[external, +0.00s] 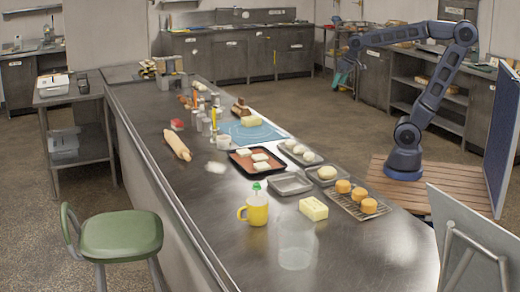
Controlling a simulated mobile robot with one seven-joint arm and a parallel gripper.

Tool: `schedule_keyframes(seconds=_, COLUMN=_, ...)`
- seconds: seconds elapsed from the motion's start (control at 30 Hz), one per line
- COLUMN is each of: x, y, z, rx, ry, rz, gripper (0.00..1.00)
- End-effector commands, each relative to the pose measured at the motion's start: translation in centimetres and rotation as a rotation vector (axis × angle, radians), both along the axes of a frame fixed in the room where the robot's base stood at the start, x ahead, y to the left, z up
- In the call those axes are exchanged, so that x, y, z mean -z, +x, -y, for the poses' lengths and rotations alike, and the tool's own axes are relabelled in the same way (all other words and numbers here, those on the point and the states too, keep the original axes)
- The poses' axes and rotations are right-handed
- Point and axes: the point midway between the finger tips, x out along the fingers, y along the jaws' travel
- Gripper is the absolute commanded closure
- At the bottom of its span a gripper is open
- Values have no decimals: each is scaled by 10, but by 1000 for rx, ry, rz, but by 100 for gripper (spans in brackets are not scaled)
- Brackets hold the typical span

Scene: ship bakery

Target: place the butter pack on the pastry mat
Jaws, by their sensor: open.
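A pale yellow block with markings on its side (314,208), which looks like the butter pack, lies on the near part of the steel counter. The blue pastry mat (264,134) lies flat farther back on the counter. Another pale yellow lump (251,121) rests on the mat; I cannot tell what it is. My gripper (340,80) hangs open and empty at the end of the raised arm, to the right of and beyond the counter, well away from both the block and the mat.
Between block and mat are a grey tray (290,183), a dark tray with dough (243,165) and a tray of pale rounds (299,152). A yellow mug (256,211), a clear container (295,245) and a rack of orange cakes (359,203) surround the block.

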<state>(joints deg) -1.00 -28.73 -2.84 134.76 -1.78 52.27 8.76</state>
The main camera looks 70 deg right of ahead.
Motion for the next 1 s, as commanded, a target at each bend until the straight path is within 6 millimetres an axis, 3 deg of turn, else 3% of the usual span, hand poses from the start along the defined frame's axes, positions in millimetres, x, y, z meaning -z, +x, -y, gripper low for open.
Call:
schedule_keyframes(seconds=0.03, x=2, y=-18, z=-3, rx=-22, ry=-5, rz=6, gripper=0)
schedule_keyframes(seconds=0.2, x=17, y=-66, z=-12, rx=-92, ry=-28, rz=16, gripper=0)
schedule_keyframes(seconds=0.4, x=31, y=-100, z=-18, rx=-146, ry=-49, rz=21, gripper=0)
schedule_keyframes(seconds=1.0, x=36, y=-107, z=-20, rx=-160, ry=-53, rz=21, gripper=0)
